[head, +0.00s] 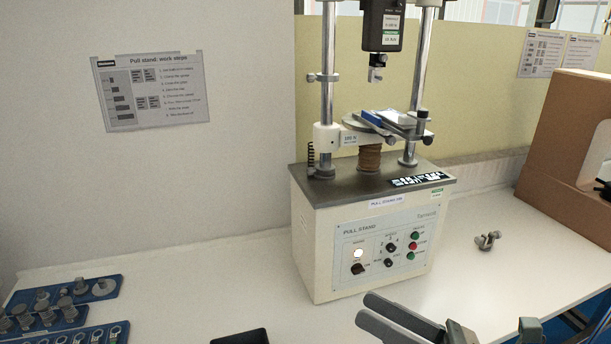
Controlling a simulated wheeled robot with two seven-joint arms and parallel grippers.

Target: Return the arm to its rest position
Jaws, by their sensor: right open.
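My right gripper (367,308) is at the bottom edge, right of centre, in front of the pull stand. Its two grey fingers point left and are apart, with nothing between them. The rest of that arm is mostly cut off by the frame. My left gripper is not in view. The pull stand (378,248) is a cream box with a dark top, two steel columns and a lit white lamp on its front panel. A black force gauge (383,25) with a small hook hangs between the columns.
Blue trays (110,290) with metal fittings lie at the lower left. A black item (240,338) shows at the bottom edge. A small metal fitting (488,240) lies right of the stand. A cardboard box (555,130) stands far right. The white bench (200,280) is otherwise largely clear.

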